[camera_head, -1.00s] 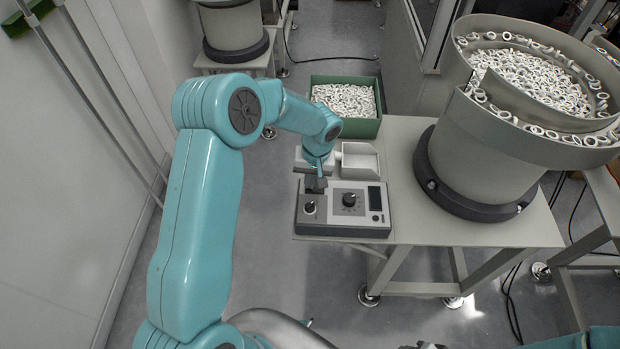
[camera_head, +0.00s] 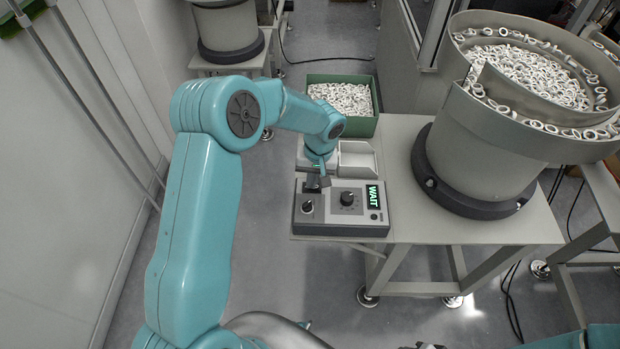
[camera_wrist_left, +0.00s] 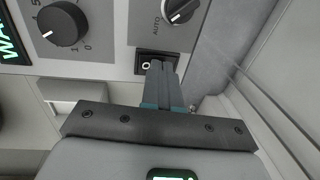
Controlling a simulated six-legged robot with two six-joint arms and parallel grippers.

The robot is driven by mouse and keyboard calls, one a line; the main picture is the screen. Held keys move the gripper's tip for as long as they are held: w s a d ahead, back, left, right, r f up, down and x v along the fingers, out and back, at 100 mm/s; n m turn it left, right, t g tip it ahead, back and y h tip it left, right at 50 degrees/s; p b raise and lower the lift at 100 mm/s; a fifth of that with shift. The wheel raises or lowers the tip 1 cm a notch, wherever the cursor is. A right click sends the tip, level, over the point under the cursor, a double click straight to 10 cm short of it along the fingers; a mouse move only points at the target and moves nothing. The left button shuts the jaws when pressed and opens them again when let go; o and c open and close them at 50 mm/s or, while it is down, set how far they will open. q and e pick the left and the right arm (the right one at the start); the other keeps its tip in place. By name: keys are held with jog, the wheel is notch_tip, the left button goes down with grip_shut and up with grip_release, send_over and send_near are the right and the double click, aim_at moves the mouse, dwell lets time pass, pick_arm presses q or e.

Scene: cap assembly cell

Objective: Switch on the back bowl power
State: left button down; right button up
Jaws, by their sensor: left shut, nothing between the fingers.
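The grey control box (camera_head: 350,225) stands on the front left of the table beside the large bowl feeder. Its display (camera_head: 374,196) is lit green and reads WAIT; part of it shows in the left wrist view (camera_wrist_left: 10,45). In that view the black rocker switch (camera_wrist_left: 146,66) with an O mark sits beside the AUTO selector knob (camera_wrist_left: 181,10). My left gripper (camera_head: 319,181) is shut and empty over the box's upper left. In the left wrist view its fingertips (camera_wrist_left: 160,68) are at the rocker and cover part of it. Contact cannot be told.
The bowl feeder (camera_head: 490,150) full of white rings stands to the right of the box. Another bowl (camera_head: 228,30) is at the back left. A white wall closes the left side.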

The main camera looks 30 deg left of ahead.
aim_at(305, 187)
pick_arm(q)
jog(key=r+p, duration=0.2)
jog(key=r, duration=0.3)
jog(key=shift+s+a+p, duration=0.1)
jog(key=shift+a+p, duration=0.2)
jog(key=shift+p, duration=0.1)
notch_tip(305, 187, up, 9)
jog(key=b, duration=0.1)
jog(key=shift+s+a+b, duration=0.35)
jog(key=shift+a, duration=0.1)
jog(key=shift+f, duration=0.1)
